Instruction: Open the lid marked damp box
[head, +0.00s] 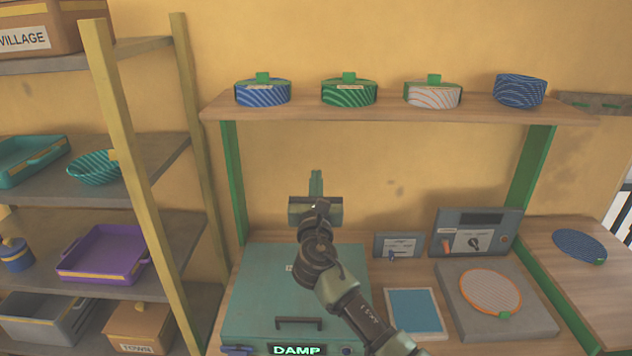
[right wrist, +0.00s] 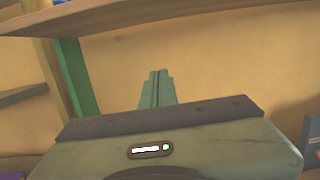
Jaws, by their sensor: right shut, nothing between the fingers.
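The damp box (head: 255,310) is a teal box on the bench at the lower middle of the head view. Its lid lies flat and closed, with a dark bar handle (head: 299,322) near the front edge. A lit green DAMP sign (head: 297,350) is on its front. My right gripper (head: 316,181) is above the rear of the box, fingers together and empty, pointing at the back wall. In the right wrist view the shut fingers (right wrist: 158,88) show against the yellow wall. My right arm covers part of the lid. My left gripper is not in view.
A shelf (head: 400,110) with several round patterned containers spans above the bench. Right of the box are a small switch panel (head: 399,246), a blue pad (head: 415,310), a control box (head: 475,232) and a grey press plate (head: 535,318). A shelving rack (head: 110,110) stands left.

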